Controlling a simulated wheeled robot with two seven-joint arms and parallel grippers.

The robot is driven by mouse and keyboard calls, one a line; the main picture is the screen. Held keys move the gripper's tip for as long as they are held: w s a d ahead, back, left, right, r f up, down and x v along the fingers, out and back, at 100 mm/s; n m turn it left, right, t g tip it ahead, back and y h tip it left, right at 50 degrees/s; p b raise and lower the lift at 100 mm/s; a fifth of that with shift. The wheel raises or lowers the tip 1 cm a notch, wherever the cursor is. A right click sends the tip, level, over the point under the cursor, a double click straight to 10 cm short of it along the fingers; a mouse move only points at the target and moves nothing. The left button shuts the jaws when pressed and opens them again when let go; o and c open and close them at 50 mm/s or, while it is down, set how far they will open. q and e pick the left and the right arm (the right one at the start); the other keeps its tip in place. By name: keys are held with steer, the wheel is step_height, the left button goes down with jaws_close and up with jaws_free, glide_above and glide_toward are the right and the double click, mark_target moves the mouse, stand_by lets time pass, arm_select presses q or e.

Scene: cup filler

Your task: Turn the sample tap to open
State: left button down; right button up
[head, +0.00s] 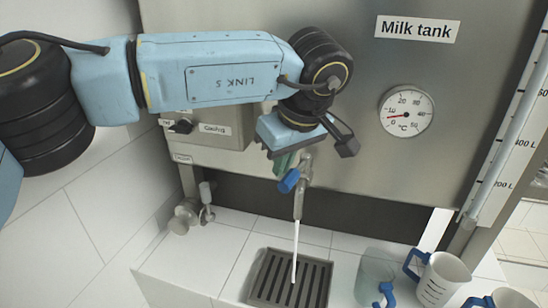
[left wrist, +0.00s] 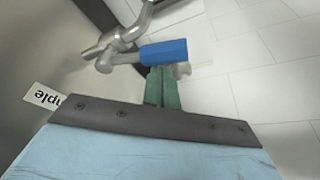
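The sample tap (head: 299,200) is a metal tap on the front of the milk tank, with a blue handle (head: 288,181). A thin white stream (head: 295,250) falls from its spout. My left gripper (head: 284,166) is right above the handle, its green fingers partly hidden by the arm's wrist. In the left wrist view, the left gripper's green fingers (left wrist: 162,88) lie close together with nothing visible between them. Their tips are at the blue handle (left wrist: 163,52), which sticks out sideways from the tap body; whether they touch cannot be told. My right gripper is not in view.
The milk tank (head: 395,155) fills the back, with a dial thermometer (head: 406,111). The stream lands on a drain grate (head: 262,278) in the tiled ledge. A small metal valve (head: 206,203) is at left.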

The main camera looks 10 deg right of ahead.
arm_select(q)
steer(key=shift+s+d, duration=0.5)
steer(key=shift+d, duration=0.05)
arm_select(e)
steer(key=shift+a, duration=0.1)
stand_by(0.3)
